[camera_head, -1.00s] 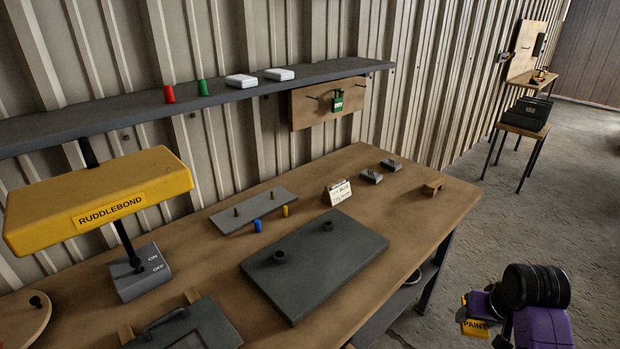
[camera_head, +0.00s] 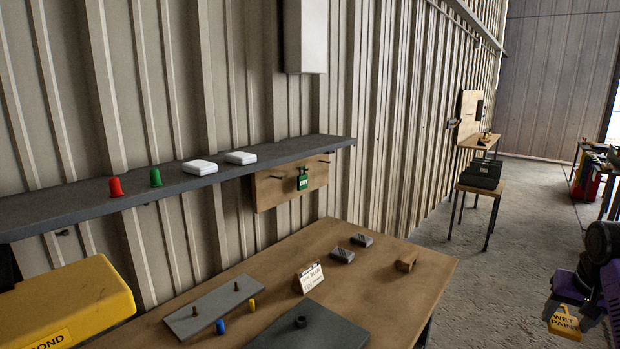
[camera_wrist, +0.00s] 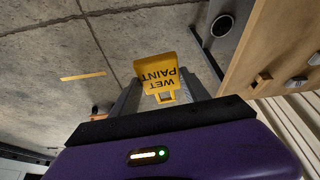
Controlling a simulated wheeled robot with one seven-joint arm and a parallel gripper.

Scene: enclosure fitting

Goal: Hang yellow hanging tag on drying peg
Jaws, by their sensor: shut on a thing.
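The yellow hanging tag (camera_head: 563,321) reads "WET PAINT". My gripper (camera_head: 575,290) is shut on it at the right edge of the head view, over the floor and away from the bench. The wrist view shows the tag (camera_wrist: 157,72) between my two fingers, with its slotted handle end towards the palm. A wooden peg board (camera_head: 268,190) is on the wall under the shelf. Its pegs are small and dark, with one at the right (camera_head: 325,162). A green padlock-like tag (camera_head: 303,183) hangs near the middle. I cannot tell which peg is the drying peg.
The wooden bench (camera_head: 376,290) stands below the peg board, with a grey plate, small blocks and a white sign (camera_head: 310,278) on it. The grey shelf (camera_head: 100,204) holds red and green cups and white boxes. Open floor (camera_head: 480,275) lies between bench and gripper.

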